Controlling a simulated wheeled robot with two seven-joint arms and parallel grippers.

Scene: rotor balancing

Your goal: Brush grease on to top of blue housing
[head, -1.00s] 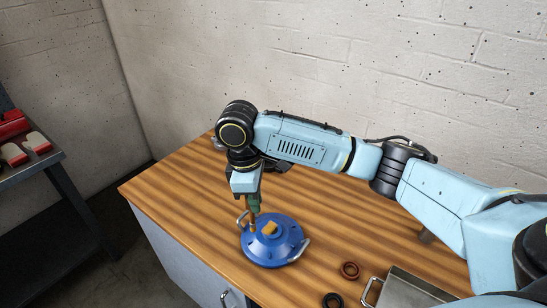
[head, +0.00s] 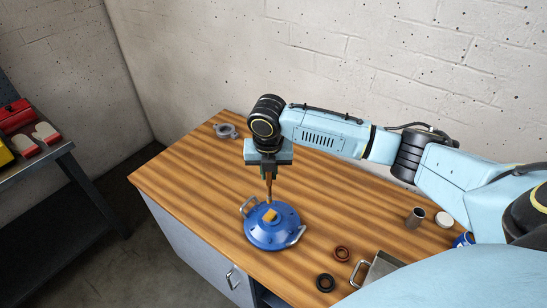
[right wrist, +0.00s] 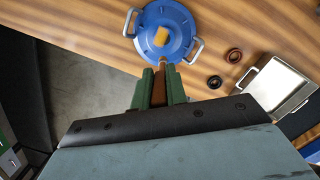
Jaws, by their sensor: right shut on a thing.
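The blue housing (head: 283,232), a round flanged part with two metal side handles, sits on the wooden bench. An orange-yellow patch (head: 270,215), which looks like grease, lies on its raised centre; it also shows in the right wrist view (right wrist: 161,36). My right gripper (head: 268,173) points down and is shut on a thin brown brush (head: 269,189). Its green fingers (right wrist: 159,88) clasp the brush in the right wrist view. The brush's lower end is at the housing's back edge in the head view; I cannot tell whether it touches. My left gripper is out of view.
A dark ring (head: 325,282) and a brown ring (head: 342,254) lie right of the housing, near a metal tray (head: 374,274). A grey cup (head: 415,217) and a white-topped item (head: 444,219) stand further right. A grey bracket (head: 226,130) lies at the back left.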

